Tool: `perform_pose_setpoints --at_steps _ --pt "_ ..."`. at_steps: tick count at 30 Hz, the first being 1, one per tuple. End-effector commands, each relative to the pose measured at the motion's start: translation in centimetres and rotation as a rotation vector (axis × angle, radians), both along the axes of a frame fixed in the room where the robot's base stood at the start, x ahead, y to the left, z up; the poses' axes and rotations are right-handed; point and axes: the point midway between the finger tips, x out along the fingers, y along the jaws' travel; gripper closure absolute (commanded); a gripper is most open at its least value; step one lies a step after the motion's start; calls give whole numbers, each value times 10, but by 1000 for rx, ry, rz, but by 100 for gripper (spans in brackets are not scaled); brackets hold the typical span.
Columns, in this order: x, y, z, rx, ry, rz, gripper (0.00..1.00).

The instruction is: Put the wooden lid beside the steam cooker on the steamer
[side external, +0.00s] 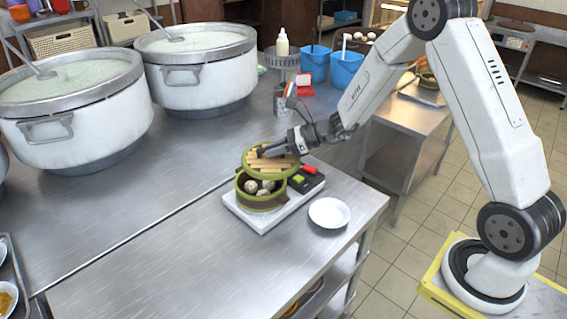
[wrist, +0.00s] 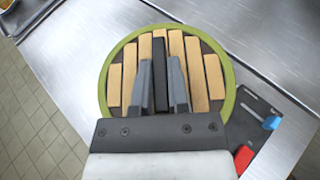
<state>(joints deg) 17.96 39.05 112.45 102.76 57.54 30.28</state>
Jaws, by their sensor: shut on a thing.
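The round wooden lid (side external: 270,158) has a green rim and light wooden slats. In the side view it is slightly tilted above the open steamer (side external: 260,190), which holds several pale buns (side external: 263,185). The steamer is green and brown and stands on the white cooker base (side external: 262,219). My gripper (side external: 268,152) is shut on the lid from above. In the wrist view the lid (wrist: 116,90) fills the middle and hides the steamer, and the fingers of my gripper (wrist: 161,90) close on its dark central bar.
The cooker's dark panel with red and green parts (side external: 300,180) is right of the steamer. A white plate (side external: 329,212) lies on the steel table. Two large stockpots (side external: 75,105) stand at the back left. Blue containers (side external: 345,70) stand behind.

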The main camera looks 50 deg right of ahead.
Motion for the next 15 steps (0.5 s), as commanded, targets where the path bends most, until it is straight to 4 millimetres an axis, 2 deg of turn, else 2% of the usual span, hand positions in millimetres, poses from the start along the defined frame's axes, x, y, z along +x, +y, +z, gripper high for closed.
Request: perform_pose_setpoints --at_steps 9,15 --pt "27 0 -34 1 3 1 100" --pt "39 -1 -48 1 1 1 100"
